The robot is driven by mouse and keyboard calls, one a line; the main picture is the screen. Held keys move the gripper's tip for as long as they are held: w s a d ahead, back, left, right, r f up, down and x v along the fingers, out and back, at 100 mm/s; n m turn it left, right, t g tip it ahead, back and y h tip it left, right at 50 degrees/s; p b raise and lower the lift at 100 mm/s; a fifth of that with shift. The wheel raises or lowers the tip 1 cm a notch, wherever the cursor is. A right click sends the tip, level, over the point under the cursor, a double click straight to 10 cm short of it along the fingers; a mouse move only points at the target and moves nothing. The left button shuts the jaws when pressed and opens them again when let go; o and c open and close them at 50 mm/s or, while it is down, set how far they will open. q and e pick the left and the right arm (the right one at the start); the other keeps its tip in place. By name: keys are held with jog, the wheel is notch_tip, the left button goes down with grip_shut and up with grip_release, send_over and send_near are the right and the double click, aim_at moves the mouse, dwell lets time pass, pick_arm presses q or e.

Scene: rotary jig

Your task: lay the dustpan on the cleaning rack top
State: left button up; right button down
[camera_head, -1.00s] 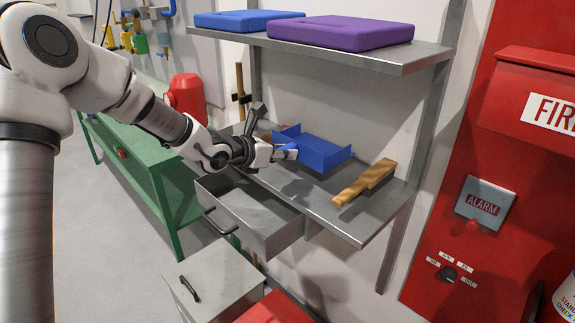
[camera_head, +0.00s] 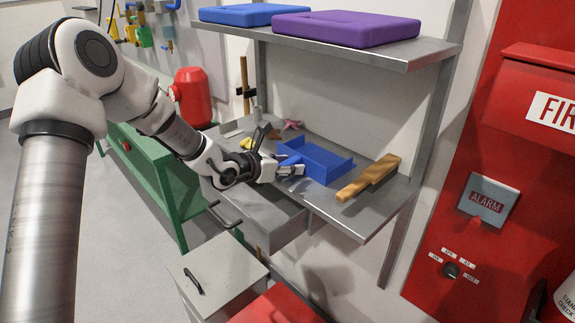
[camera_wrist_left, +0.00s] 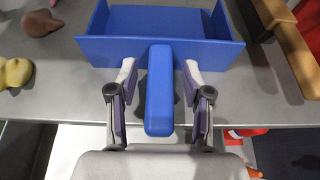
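The blue dustpan (camera_head: 318,160) lies upright on the grey metal lower surface of the rack (camera_head: 350,222), its tray toward the wall. It also shows in the left wrist view (camera_wrist_left: 215,52), with its handle pointing back toward me. My left gripper (camera_head: 291,168) is at the handle. In the left wrist view the fingers of my left gripper (camera_wrist_left: 158,78) stand on both sides of the handle, with a visible gap on each side. The gripper is open and holds nothing. My right gripper is not in view.
A wooden brush (camera_head: 368,179) lies right of the dustpan. A pink starfish-like piece (camera_head: 292,125) and small yellow and brown things lie to its left. An upper shelf (camera_head: 405,58) carries blue and purple cases. A drawer (camera_head: 275,222) is below, and a red fire-alarm panel (camera_head: 435,220) stands right.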

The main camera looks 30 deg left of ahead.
pick_arm(q)
jog(key=shift+r, duration=0.15)
jog(key=shift+s+a, duration=0.1)
jog(key=shift+s, duration=0.15)
jog(key=p+v, duration=0.1)
jog(key=v, duration=1)
jog(key=shift+s+r+p, duration=0.15)
jog(key=shift+s+p, duration=0.1)
jog(key=shift+p, duration=0.15)
